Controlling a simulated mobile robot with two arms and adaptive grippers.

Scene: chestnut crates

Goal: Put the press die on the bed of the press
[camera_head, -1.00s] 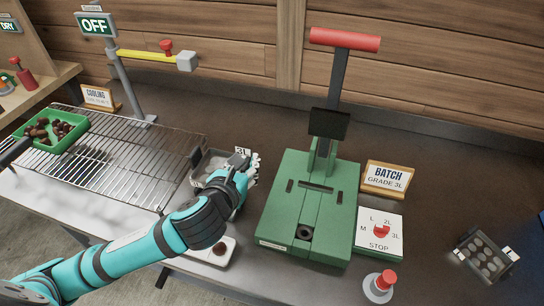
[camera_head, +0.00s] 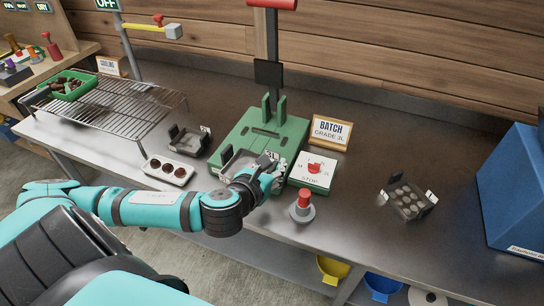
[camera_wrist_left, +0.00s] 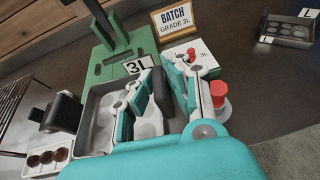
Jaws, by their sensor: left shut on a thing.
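The press (camera_head: 285,135) is green, with a red-topped lever, and stands mid-table. My left gripper (camera_head: 258,172) is shut on a grey press die (camera_head: 232,160) labelled 3L, at the front of the press in the head view. The wrist view shows this die (camera_wrist_left: 97,112) as a tray with round hollows; the fingers (camera_wrist_left: 165,95) close on its right side. The die overlaps the front of the press bed; I cannot tell whether it touches the bed. My right gripper is not in view.
Another die (camera_head: 189,142) sits left of the press, and one (camera_head: 408,198) lies to the right. A blue box (camera_head: 515,190) is far right.

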